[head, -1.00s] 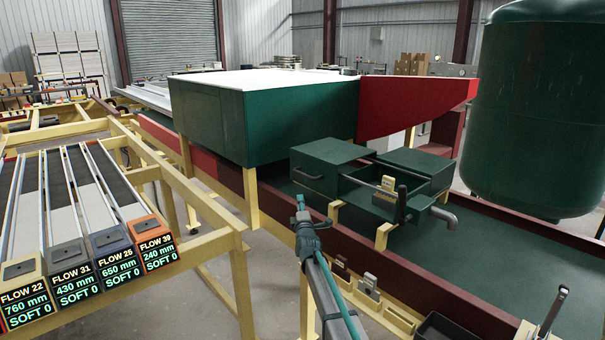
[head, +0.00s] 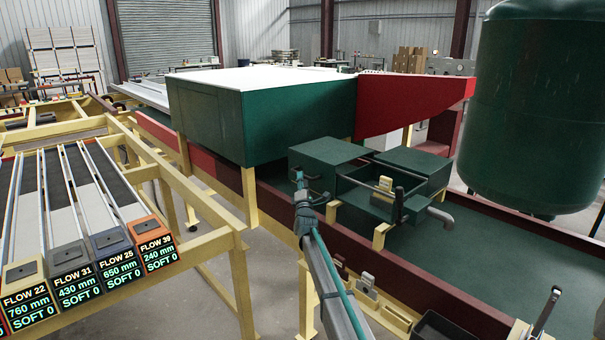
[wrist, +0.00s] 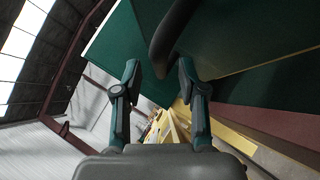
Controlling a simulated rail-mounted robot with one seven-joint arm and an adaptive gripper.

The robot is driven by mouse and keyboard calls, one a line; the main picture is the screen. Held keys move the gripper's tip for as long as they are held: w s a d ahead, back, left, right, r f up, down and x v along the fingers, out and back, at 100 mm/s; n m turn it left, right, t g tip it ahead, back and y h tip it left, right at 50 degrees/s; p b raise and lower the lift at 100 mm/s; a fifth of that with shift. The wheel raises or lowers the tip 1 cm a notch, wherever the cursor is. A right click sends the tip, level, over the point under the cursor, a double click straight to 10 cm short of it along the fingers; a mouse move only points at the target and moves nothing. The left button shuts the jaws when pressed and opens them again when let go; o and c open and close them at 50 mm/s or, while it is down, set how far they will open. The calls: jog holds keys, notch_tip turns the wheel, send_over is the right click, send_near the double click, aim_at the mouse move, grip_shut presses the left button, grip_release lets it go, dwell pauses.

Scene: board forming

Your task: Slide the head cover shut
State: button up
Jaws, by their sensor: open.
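The head cover (head: 330,154) looks like a flat-topped green box section with a dark bar handle on its near side. To its right is an open green compartment (head: 352,196), then another flat green top (head: 415,160). My gripper (head: 299,180) is at the handle on the cover's near left side. In the wrist view my gripper (wrist: 159,82) has its two fingers apart. The dark curved handle (wrist: 168,45) shows just ahead of and between the fingertips, with green panel behind. I cannot tell whether the fingers touch it.
A big green housing (head: 240,120) stands left of the cover, with a red wedge-shaped guard (head: 405,105) behind. A dark red rail (head: 440,298) runs along the near side. A yellow stand with labelled lanes (head: 70,240) is at left. A green tank (head: 530,110) stands right.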

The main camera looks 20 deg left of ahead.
jog(key=shift+p+x, duration=0.35)
jog(key=shift+x, duration=1.2)
grip_shut()
